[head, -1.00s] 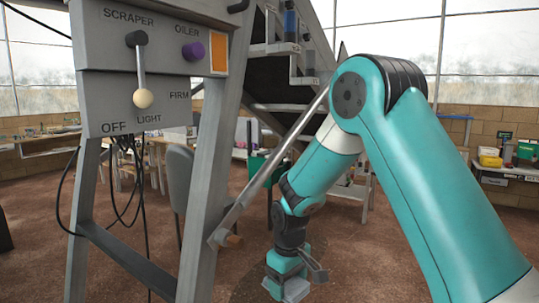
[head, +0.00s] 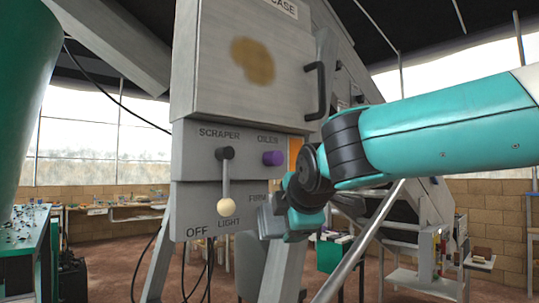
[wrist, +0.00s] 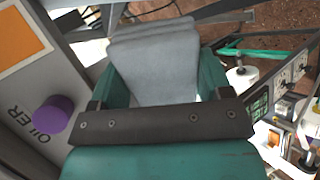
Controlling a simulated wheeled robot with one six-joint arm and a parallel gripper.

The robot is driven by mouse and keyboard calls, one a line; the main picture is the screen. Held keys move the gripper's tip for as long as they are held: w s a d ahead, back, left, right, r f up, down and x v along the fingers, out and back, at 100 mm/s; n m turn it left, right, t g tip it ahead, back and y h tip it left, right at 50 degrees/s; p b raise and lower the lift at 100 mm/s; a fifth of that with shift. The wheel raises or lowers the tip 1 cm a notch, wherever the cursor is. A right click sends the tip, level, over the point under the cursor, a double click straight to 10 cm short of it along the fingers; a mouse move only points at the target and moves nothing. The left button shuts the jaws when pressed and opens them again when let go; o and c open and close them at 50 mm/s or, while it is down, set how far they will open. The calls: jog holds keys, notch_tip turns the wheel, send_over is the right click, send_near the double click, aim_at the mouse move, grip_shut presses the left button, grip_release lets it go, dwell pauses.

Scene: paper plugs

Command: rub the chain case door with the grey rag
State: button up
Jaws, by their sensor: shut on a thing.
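The chain case door (head: 230,95) is a grey panel at the top middle of the head view, with a brown smear (head: 252,60) on it and a dark handle (head: 315,90) at its right edge. My gripper (head: 290,222) is below and right of the door, beside the lower right of the switch panel, apart from the door. In the wrist view the grey rag (wrist: 155,68) lies folded between the two teal fingers, and my gripper is shut on it. The rag is hard to make out in the head view.
The switch panel (head: 215,155) under the door carries a lever with a cream knob (head: 227,207), a purple knob (head: 273,158) and an orange square (head: 295,152). The purple knob also shows close by in the wrist view (wrist: 53,114). A slanting metal bar (head: 360,240) stands below my arm.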

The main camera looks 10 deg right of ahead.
jog(key=s+a+r+n+t+y+p, duration=0.1)
jog(key=s+a+r+n+y, duration=0.15)
jog(key=r, duration=0.45)
jog(key=s+a+r+n+t+y+p, duration=0.1)
jog(key=s+r+t+y, duration=0.15)
jog(key=r, duration=0.55)
jog(key=n+y+p, duration=0.1)
jog(key=n+y, duration=0.1)
jog(key=y, duration=0.2)
send_near(231, 60)
jog(key=shift+p+x, duration=1.55)
jog(key=shift+x, duration=0.95)
jog(key=shift+p+x, duration=0.35)
jog(key=shift+x, duration=0.65)
